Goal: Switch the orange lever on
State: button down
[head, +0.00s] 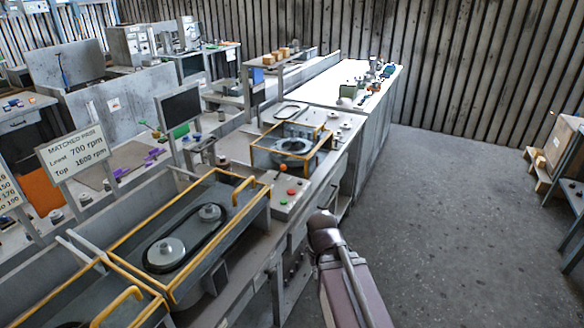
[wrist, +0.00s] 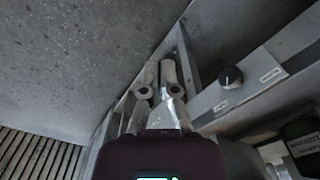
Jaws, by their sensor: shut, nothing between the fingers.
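I cannot make out a clear orange lever in either view. In the head view, a small grey control box (head: 288,197) beside the belt guard carries red and green buttons, and a small red-orange knob (head: 283,168) stands at its back edge. My gripper (wrist: 158,72) shows in the wrist view with its two fingers together and nothing between them. It is near a grey metal frame edge, left of a grey panel (wrist: 258,80) with a black knob (wrist: 231,77). In the head view my arm shows at the lower middle, but the gripper's fingers are hidden.
Yellow-framed belt guards (head: 252,193) line the bench at left. A sign (head: 75,152) reads "Matched pair". A smaller yellow-framed housing (head: 291,147) sits farther along, before a white-topped bench (head: 335,80). The grey floor (head: 450,200) at right is open. A wooden crate (head: 560,145) stands far right.

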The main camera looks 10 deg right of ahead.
jog(key=shift+w, duration=0.1)
jog(key=w+r+m+t+y+b, duration=0.2)
jog(key=w+m+t+y, duration=0.4)
jog(key=w, duration=1.5)
jog(key=w+d+r+m+t+y+b, duration=0.1)
jog(key=w+d+r, duration=0.3)
jog(key=w, duration=0.4)
jog(key=w+d+r+m+t+y+b, duration=0.1)
jog(key=w+d+r+m+t+y, duration=0.1)
jog(key=w+d, duration=0.4)
notch_tip(320, 180, up, 2)
jog(key=w+t+y, duration=0.1)
jog(key=w+t, duration=0.1)
jog(key=shift+d+r+t, duration=0.2)
jog(key=shift+d+t, duration=0.05)
jog(key=shift+t, duration=0.05)
jog(key=shift+w+a, duration=0.1)
